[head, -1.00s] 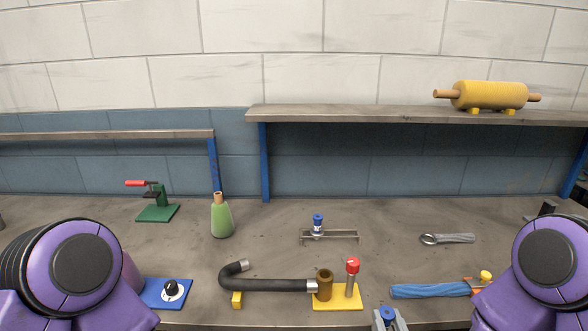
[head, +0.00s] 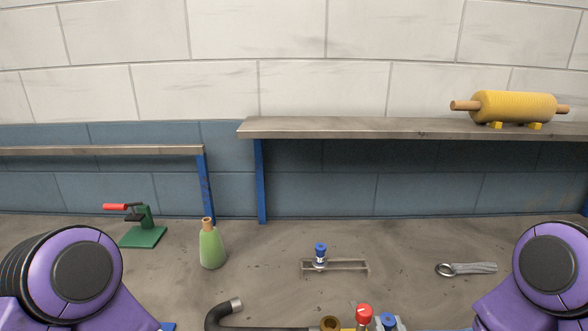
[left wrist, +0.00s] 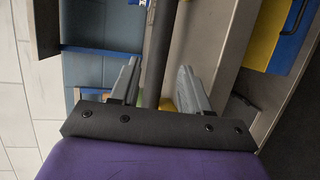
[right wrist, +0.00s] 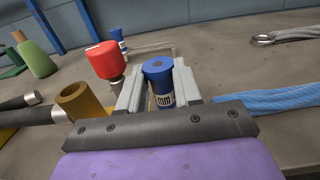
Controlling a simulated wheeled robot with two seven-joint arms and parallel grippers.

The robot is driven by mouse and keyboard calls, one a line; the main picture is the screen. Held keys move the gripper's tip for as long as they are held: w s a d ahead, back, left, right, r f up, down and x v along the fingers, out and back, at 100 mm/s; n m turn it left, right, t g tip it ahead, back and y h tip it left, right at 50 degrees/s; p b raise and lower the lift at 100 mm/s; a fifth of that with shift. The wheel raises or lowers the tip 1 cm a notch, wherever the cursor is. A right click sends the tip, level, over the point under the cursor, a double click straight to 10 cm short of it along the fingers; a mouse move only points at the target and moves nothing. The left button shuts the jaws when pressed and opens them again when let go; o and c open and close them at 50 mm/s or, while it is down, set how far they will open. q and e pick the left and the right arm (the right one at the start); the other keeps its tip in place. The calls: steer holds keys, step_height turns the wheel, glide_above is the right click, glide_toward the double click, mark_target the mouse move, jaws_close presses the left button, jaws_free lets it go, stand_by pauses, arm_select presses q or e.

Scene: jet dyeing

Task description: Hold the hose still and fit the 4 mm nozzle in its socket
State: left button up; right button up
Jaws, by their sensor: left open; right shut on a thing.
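My right gripper (right wrist: 158,90) is shut on a blue-capped nozzle (right wrist: 160,82) with a pale label band; its size mark is not readable. It holds the nozzle upright beside the red-topped post (right wrist: 103,60). The brass socket (right wrist: 75,101) stands open-topped left of that post, apart from the nozzle. In the head view the held nozzle (head: 388,320) shows at the bottom edge. The dark hose (head: 216,313) curves up at its metal end, its lower part cut off. My left gripper (left wrist: 158,85) is open, with the hose (left wrist: 158,50) between its fingers; contact is not clear.
A second blue-topped nozzle (head: 320,252) stands in a metal rack (head: 347,267). A blue cloth roll (right wrist: 280,100) lies right of the held nozzle. Shelves line the back.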

mark_target(280, 330)
arm_select(q)
steer(key=x, duration=1.1)
steer(key=shift+w+d, duration=0.1)
steer(key=shift+w, duration=0.05)
steer(key=c, duration=0.7)
